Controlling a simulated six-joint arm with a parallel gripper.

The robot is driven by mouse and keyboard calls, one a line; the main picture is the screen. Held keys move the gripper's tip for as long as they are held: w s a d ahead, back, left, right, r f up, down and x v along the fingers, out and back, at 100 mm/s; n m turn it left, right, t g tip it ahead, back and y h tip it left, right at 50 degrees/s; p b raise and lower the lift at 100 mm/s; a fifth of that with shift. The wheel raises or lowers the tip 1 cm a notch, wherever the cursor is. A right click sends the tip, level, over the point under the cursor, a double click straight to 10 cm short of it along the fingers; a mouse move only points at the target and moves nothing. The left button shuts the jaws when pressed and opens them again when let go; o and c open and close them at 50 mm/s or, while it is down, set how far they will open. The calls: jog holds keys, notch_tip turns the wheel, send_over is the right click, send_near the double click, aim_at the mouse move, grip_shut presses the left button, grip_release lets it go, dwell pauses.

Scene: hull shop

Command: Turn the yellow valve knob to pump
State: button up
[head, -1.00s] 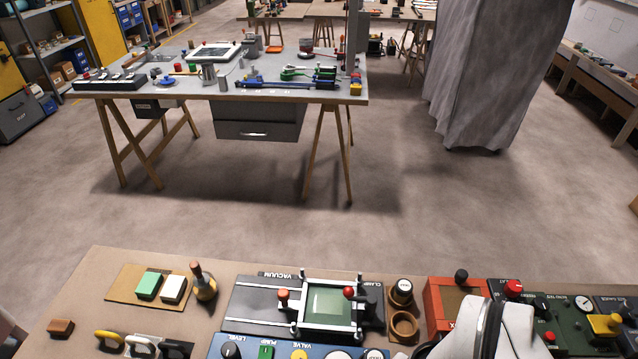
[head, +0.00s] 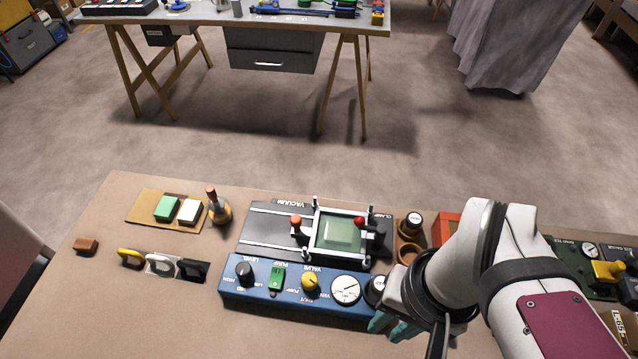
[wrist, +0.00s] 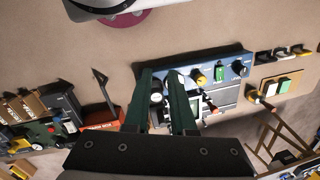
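The yellow valve knob (head: 310,282) is on the top of the blue control panel (head: 255,292), between a green switch (head: 277,278) and a white gauge (head: 345,289). Which way the knob points is too small to tell. The knob also shows in the wrist view (wrist: 200,78), just right of my fingers. My gripper (head: 390,326) is at the right end of the panel in the head view, apart from the knob. In the wrist view my gripper (wrist: 160,73) has its two dark green fingers apart, with no object clearly held between them.
A black knob (head: 245,271) is at the panel's left end. Behind stands the vacuum fixture with a clamp frame (head: 340,235) and red-topped handles. Brown cups (head: 410,253) stand right. The bench front left is bare.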

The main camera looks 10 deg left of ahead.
jog(key=o, duration=0.5)
jog(key=w+a+n, duration=0.1)
jog(key=w+n, duration=0.1)
jog(key=n, duration=0.2)
jog(key=w+a+n, duration=0.1)
jog(key=n, duration=0.3)
jog(key=w+a+n, duration=0.1)
jog(key=w+n, duration=0.1)
jog(key=n, duration=0.2)
jog(key=shift+w+a+r+n+h, duration=0.3)
jog(key=shift+w+n+h, duration=0.05)
jog(key=shift+n+h, duration=0.05)
jog(key=shift+c, duration=0.2)
jog(key=shift+o, duration=0.9)
jog(key=w+a+n, duration=0.1)
jog(key=n, duration=0.1)
jog(key=a+n, duration=0.1)
jog(key=n, duration=0.1)
jog(key=w+a+n, duration=0.1)
jog(key=n, duration=0.2)
jog(key=shift+w+f, duration=0.15)
jog(key=shift+w, duration=0.2)
jog(key=n+h, duration=0.1)
jog(key=n, duration=1)
send_over(309, 278)
jog(key=f, duration=0.2)
notch_tip(309, 278, down, 15)
jog(key=shift+f, duration=0.2)
jog(key=shift+c, duration=0.2)
grip_shut()
